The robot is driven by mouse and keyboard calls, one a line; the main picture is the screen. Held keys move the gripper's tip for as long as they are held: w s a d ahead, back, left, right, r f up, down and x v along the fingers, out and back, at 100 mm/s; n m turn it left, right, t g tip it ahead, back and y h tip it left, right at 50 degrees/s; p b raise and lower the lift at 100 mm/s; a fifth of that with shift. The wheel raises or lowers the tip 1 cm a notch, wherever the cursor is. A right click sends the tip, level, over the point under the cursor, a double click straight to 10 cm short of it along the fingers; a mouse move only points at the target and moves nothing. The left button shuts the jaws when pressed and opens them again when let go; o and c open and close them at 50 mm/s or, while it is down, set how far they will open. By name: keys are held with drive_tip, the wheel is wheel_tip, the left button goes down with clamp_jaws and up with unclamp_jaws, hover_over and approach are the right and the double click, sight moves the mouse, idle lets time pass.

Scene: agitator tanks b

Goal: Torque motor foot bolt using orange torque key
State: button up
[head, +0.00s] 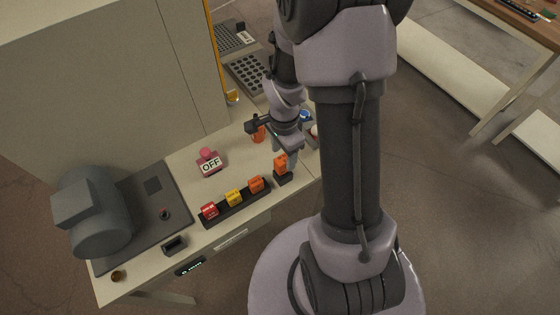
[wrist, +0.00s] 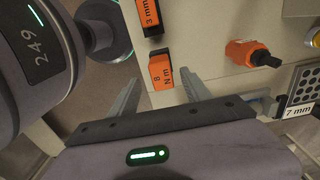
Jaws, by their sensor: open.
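An orange block key marked 8 Nm (wrist: 161,71) stands in the wrist view between the tips of my gripper (wrist: 160,78). The gripper is open, one finger on each side of the key. Whether either finger touches it I cannot tell. In the head view this orange key (head: 281,163) stands upright in a small black holder at the table's right, below my wrist. The grey motor (head: 92,212) sits on a dark base plate (head: 178,191) at the left. A small red-marked bolt head (head: 164,213) shows on the plate near the motor.
A black rack (head: 236,207) holds red, yellow and orange blocks; the orange one reads 3 mm (wrist: 149,17). An OFF sign (head: 210,166), another orange item (head: 258,133) and a small black box (head: 174,245) stand nearby. A tall cabinet (head: 110,90) rises behind the table.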

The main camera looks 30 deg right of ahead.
sight(283, 169)
wheel_tip(283, 169, down, 7)
drive_tip(key=shift+w+d+r+b, duration=0.1)
drive_tip(key=shift+w+r+b, duration=0.05)
drive_tip(key=shift+b, duration=0.9)
drive_tip(key=shift+r, duration=0.15)
drive_tip(key=shift+c, duration=0.7)
clamp_jaws()
